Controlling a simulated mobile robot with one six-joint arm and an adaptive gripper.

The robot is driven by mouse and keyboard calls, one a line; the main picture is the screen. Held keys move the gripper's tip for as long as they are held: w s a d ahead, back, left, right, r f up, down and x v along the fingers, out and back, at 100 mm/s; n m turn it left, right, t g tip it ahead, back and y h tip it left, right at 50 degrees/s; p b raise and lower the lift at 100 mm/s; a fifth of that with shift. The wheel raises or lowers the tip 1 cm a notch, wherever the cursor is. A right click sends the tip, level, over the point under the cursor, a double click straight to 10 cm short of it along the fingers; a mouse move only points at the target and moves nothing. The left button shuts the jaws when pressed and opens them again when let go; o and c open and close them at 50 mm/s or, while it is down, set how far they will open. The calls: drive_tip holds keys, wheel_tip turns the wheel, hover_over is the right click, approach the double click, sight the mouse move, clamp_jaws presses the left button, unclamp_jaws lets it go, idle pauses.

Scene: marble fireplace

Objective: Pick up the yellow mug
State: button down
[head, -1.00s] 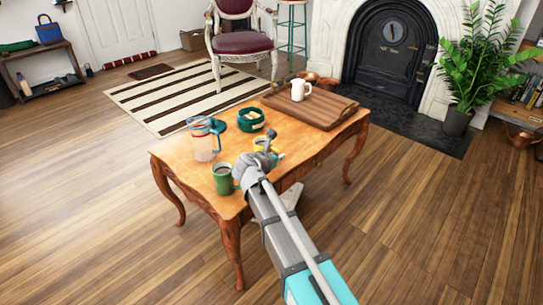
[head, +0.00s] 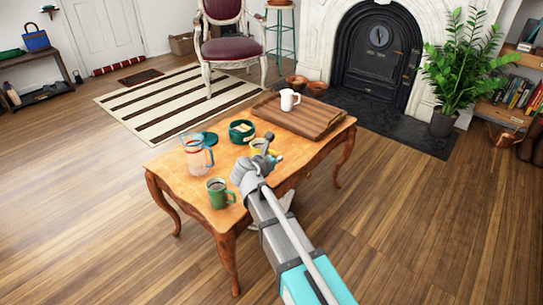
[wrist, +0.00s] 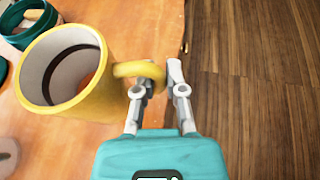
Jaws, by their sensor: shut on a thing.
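The yellow mug (wrist: 105,100) shows large in the wrist view, its open mouth facing the camera and its handle toward my gripper (wrist: 158,82). My gripper is shut on the mug's handle. In the head view the mug (head: 258,146) is mostly hidden behind my gripper (head: 268,160), above or on the right part of the wooden table (head: 170,165). I cannot tell whether its base touches the table.
A wooden tray (head: 318,122) with a white mug (head: 289,100) lies at the table's far end. Floor right of the table is clear.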

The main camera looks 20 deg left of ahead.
drive_tip(key=s+d+r+p, duration=0.5)
drive_tip(key=d+r, duration=0.1)
drive_tip(key=d, duration=0.3)
drive_tip(key=shift+d, duration=0.3)
drive_tip(key=shift+w, duration=0.1)
drive_tip(key=shift+a, duration=0.15)
idle(0.4)
